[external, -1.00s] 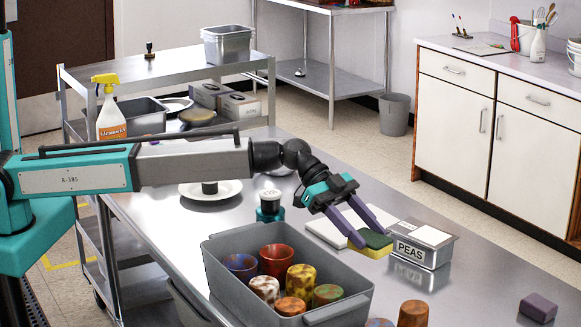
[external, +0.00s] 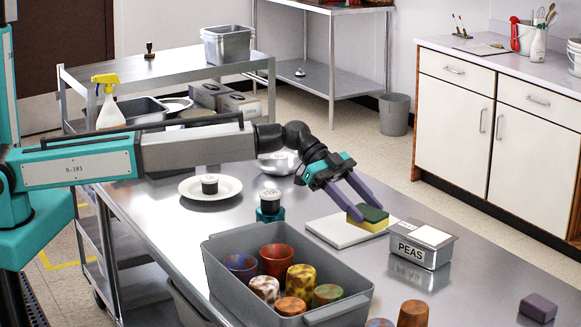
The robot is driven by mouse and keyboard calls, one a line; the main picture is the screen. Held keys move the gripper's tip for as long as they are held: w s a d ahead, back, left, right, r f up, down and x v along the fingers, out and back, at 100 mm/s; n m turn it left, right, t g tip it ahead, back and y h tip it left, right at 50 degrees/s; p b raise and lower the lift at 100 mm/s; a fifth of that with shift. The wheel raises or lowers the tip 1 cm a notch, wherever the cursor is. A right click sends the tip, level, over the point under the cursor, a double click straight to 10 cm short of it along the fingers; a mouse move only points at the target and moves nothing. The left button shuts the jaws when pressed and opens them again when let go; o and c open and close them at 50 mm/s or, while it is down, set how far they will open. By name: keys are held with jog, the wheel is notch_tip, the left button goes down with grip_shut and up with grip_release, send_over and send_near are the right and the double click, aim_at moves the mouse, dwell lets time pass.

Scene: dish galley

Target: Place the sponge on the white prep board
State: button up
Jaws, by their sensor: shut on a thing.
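The sponge (external: 369,219), yellow with a dark green top, is between the fingers of my gripper (external: 370,212). My gripper reaches down from the upper left and is shut on the sponge. The white prep board (external: 332,229) lies flat on the steel table. In the picture the sponge overlaps the right part of the board. I cannot tell whether its underside touches the board or hangs just above it.
A metal PEAS container (external: 421,250) stands right of the board. A grey bin (external: 221,272) with several coloured cups is in front. A white plate (external: 229,194), a teal-based jar (external: 270,213) and a metal bowl (external: 272,168) stand left. A purple block (external: 538,307) lies far right.

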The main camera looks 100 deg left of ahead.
aim_at(334, 229)
jog(key=s+a+n+y+p, duration=0.1)
jog(key=s+a, duration=0.1)
jog(key=a, duration=0.7)
jog(key=s+a+r+n+t+y+p, duration=0.1)
jog(key=s+a, duration=0.2)
jog(key=a, duration=0.6)
jog(key=shift+r, duration=0.15)
jog(key=shift+s, duration=0.1)
jog(key=shift+f+p, duration=1.15)
jog(key=shift+f, duration=1.95)
jog(key=shift+f, duration=0.1)
jog(key=shift+f+p, duration=0.65)
jog(key=shift+f, duration=1.15)
jog(key=shift+f, duration=0.15)
